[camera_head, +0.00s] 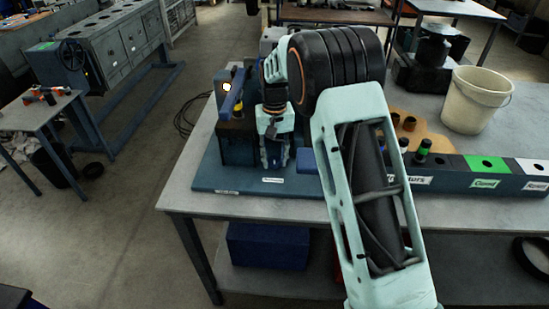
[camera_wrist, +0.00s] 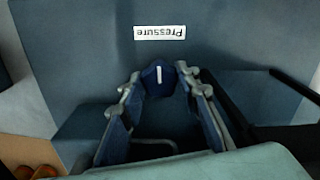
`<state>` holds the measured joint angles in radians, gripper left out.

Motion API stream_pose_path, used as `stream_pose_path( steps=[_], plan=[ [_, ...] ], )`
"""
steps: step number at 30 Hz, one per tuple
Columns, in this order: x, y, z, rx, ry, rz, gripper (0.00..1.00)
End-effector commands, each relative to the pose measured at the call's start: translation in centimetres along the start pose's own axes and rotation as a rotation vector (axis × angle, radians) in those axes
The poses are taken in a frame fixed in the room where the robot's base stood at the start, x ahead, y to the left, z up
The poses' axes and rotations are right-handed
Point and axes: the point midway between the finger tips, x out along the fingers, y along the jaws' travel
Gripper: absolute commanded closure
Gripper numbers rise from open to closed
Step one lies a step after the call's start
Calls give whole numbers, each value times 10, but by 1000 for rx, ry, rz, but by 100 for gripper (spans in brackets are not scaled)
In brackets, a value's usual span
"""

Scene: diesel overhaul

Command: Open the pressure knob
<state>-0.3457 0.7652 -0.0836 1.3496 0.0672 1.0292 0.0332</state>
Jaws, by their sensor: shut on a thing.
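The pressure knob (camera_wrist: 158,80) is dark blue with a short white mark. In the wrist view it sits between the two fingertips of my gripper (camera_wrist: 157,84), near an upside-down "Pressure" label (camera_wrist: 160,33). The white mark runs roughly up and down in that view. My gripper is shut on the knob. In the head view my gripper (camera_head: 274,160) points down at the blue base plate (camera_head: 235,186) of the test stand, just behind a small white label (camera_head: 272,180). The knob cannot be made out there.
A blue lever (camera_head: 232,92) and a lit round part (camera_head: 226,87) stand left of my gripper. To the right are a long blue rack (camera_head: 455,183) with labelled sections and a white bucket (camera_head: 477,99). The table's (camera_head: 300,208) front strip is clear.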

Motion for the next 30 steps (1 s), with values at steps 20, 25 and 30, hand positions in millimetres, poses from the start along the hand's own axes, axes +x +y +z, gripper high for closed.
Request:
stream_pose_path(
  steps=[20,25,30],
  plan=[
    [0,1,0,-566,0,-1,94],
    [-1,1,0,-727,0,-1,94],
    [-1,1,0,-889,0,-1,94]
  ],
)
